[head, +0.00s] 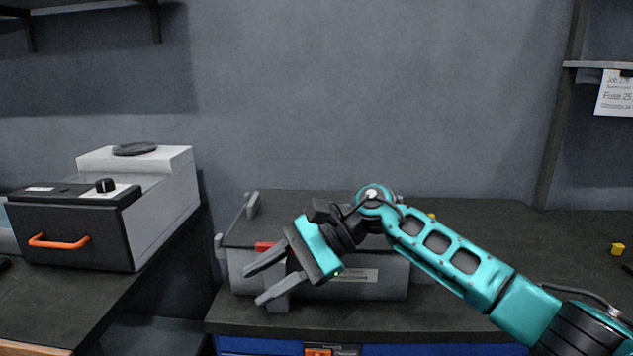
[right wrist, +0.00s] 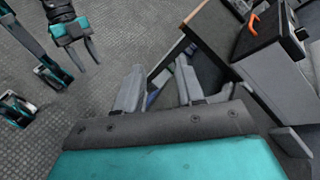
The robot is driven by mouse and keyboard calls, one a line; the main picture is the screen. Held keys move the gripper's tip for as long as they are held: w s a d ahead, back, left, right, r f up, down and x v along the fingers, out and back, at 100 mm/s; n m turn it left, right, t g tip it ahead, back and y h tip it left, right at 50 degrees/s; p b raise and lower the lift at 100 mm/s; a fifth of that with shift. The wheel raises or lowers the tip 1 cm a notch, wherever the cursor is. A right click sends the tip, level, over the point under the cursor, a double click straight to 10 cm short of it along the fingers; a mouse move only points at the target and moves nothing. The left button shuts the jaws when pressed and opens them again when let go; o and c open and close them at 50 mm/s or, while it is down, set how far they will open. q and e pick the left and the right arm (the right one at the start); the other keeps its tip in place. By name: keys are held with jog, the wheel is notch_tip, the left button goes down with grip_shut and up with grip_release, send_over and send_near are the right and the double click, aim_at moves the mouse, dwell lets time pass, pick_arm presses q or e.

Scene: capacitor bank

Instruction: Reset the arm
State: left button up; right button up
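My right arm, teal and black, reaches in from the right in the head view. Its right gripper (head: 254,284) points left in front of a grey box on the bench. The two grey fingers are apart with nothing between them. They also show spread and empty in the right wrist view (right wrist: 160,78), above the floor gap beside the benches. My left gripper (right wrist: 88,65) shows at the upper left of the right wrist view, its fingers apart and empty over the grey floor. The left arm is out of the head view.
The grey box (head: 379,283) with a label and a red part (head: 264,246) stands on the dark bench (head: 450,325). A dark-fronted unit with an orange handle (head: 59,242) stands on the left bench. A small yellow object (head: 618,249) lies far right. A paper (head: 615,95) hangs above.

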jog(key=s+a+m+t+y, duration=0.2)
jog(key=s+a+m+y, duration=0.1)
jog(key=m+y, duration=0.65)
jog(key=d+f+m+t+h, duration=0.55)
jog(key=m+t, duration=0.35)
jog(key=m, duration=0.9)
jog(key=d+f+m+t+h, duration=0.6)
jog(key=m+t, duration=0.4)
jog(key=m, duration=0.8)
jog(key=s+d+f+m+g+h, duration=0.6)
jog(key=s+d+f+m+h, duration=0.1)
jog(key=s+d+f+m, duration=0.75)
pick_arm(q)
notch_tip(320, 180, up, 12)
jog(key=s+a+y+p, duration=0.1)
jog(key=a+p, duration=0.2)
jog(key=p, duration=1.3)
jog(key=shift+s+f, duration=0.2)
jog(key=shift+s, duration=0.1)
pick_arm(e)
notch_tip(320, 180, up, 10)
jog(key=s+d+m, duration=0.1)
jog(key=d+m, duration=0.1)
jog(key=shift+s+r+m+g+h, duration=0.25)
jog(key=shift+s+m+g+h, duration=0.05)
jog(key=shift+s+h, duration=0.1)
